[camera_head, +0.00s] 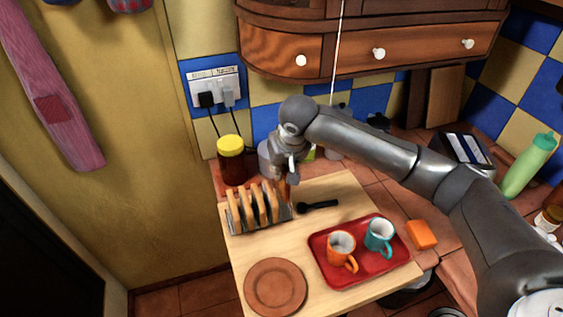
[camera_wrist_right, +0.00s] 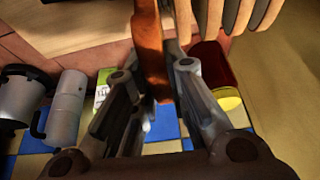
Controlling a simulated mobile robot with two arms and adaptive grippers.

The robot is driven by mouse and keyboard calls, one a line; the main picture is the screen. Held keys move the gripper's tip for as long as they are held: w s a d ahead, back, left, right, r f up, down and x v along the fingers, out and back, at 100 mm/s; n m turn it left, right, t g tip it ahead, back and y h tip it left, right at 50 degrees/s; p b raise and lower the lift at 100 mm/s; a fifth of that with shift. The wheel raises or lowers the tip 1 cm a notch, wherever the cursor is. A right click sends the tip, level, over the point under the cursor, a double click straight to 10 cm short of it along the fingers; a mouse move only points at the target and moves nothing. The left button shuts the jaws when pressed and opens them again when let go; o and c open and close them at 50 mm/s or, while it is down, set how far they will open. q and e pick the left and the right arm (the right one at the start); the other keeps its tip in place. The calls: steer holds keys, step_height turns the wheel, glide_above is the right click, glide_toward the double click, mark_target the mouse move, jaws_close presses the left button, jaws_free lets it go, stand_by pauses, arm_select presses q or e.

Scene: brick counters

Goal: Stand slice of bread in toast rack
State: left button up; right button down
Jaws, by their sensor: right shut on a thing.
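The toast rack (camera_head: 246,228) stands on the wooden board, with several bread slices upright in it. The rack's slices (camera_wrist_right: 238,14) also show at the top right of the right wrist view. My right gripper (camera_head: 289,178) is shut on a brown slice of bread (camera_head: 284,192), just right of the rack's back end. In the wrist view the held slice (camera_wrist_right: 150,50) is edge-on between the fingers and apart from the rack's slices. The gripper and arm partly hide it in the head view. My left gripper is in neither view.
A yellow-lidded jar (camera_head: 231,160) stands behind the rack. A black utensil (camera_head: 318,205) lies right of it. A red tray (camera_head: 335,275) with two mugs and a brown plate (camera_head: 275,287) are nearer. An orange block (camera_head: 421,234) lies right. The board's middle is bare.

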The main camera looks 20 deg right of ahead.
steer(key=shift+f+b, duration=0.7)
steer(key=shift+f, duration=1.65)
steer(key=shift+b, duration=0.5)
steer(key=c, duration=1.4)
jaws_free()
steer(key=shift+o, duration=0.2)
steer(key=v, duration=1.2)
